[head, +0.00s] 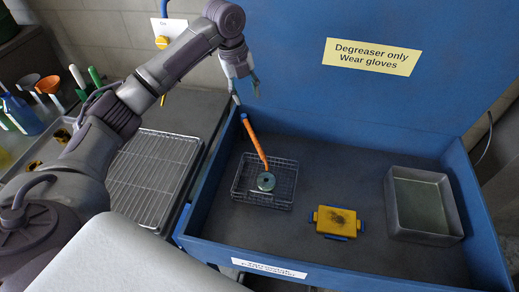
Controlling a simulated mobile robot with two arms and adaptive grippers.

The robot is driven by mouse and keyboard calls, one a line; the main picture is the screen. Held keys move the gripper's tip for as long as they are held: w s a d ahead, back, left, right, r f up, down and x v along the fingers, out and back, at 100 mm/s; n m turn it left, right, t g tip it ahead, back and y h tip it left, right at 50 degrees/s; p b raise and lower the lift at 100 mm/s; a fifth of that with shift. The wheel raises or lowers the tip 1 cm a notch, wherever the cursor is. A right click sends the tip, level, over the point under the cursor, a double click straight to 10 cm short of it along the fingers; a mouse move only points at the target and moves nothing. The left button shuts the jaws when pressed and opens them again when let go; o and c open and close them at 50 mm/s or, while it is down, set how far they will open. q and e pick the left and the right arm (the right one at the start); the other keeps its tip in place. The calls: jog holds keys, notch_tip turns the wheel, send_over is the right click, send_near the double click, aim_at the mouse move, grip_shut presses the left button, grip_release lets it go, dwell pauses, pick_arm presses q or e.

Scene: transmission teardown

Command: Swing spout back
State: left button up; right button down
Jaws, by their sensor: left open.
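The orange spout (256,143) is a thin tube inside the blue wash basin. Its upper end is at the basin's back left, and it slants down to the right over a small wire basket (250,194). A grey-green round part with a hole (266,182) lies in the basket, just under the spout's lower end. My left gripper (246,92) is open and empty, pointing down above the spout's upper end, apart from it as far as I can see. My right gripper is out of view.
The basin (191,222) also holds a yellow and blue brush or block (337,221) and a grey metal tray (459,222). Its raised blue lid (290,60) stands behind. A wire rack (155,180) lies left of the basin, with bottles and tools beyond. The basin floor between items is clear.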

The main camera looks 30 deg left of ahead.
pick_arm(q)
jog(key=b, duration=0.7)
send_near(257, 145)
jog(key=f, duration=0.3)
jog(key=w+d+f+p, duration=0.1)
jog(key=f, duration=0.4)
jog(key=shift+w+d+f+p, duration=0.15)
jog(key=shift+d+f+p, duration=0.05)
jog(key=shift+f+p, duration=0.15)
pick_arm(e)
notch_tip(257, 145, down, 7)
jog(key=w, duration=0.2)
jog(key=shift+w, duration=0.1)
pick_arm(q)
grip_shut()
